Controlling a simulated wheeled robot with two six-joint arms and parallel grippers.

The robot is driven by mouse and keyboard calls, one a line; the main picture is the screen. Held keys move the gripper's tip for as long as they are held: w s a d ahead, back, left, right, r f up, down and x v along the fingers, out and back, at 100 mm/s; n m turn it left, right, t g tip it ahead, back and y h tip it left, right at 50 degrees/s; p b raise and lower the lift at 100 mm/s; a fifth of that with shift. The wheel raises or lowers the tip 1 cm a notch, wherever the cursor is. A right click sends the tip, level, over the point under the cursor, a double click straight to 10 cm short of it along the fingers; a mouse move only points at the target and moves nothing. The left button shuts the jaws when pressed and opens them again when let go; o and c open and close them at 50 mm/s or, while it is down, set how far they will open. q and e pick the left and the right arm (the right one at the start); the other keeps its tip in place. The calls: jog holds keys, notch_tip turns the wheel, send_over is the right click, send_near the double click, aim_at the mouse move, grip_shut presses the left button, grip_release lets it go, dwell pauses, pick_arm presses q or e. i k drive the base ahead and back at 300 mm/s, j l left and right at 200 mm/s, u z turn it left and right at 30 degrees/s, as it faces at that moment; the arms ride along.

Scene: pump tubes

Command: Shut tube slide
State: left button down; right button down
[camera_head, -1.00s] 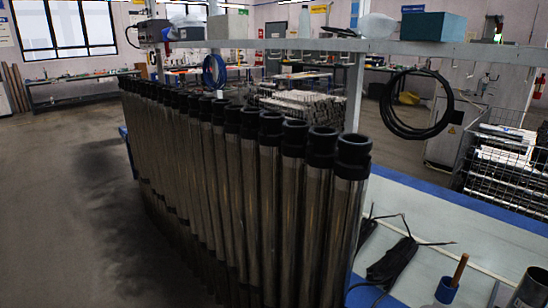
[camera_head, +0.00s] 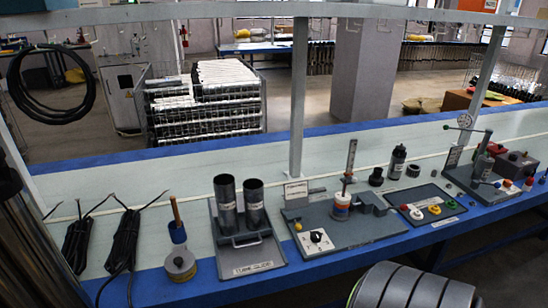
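The tube slide (camera_head: 267,261) is a grey flat tray on the bench, left of the middle of the head view. It has a light bar handle and a white label near its front edge. Two dark, open-topped tubes, a left one (camera_head: 226,208) and a right one (camera_head: 255,206), stand upright side by side towards its back. Its front end lies over the blue front strip of the bench. I cannot tell how far the slide is open. Neither of my grippers is in view, and nothing is seen touching the slide.
To the left are a blue cup (camera_head: 178,233), a grey-yellow roll (camera_head: 180,265) and black cable bundles (camera_head: 125,240). To the right is a grey fixture (camera_head: 345,235) and a small-parts tray (camera_head: 427,208). A dark ribbed rounded object (camera_head: 410,290) fills the bottom right. A shelf post (camera_head: 299,95) rises behind.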

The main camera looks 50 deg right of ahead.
aim_at(244, 231)
jog(key=z, duration=1.4)
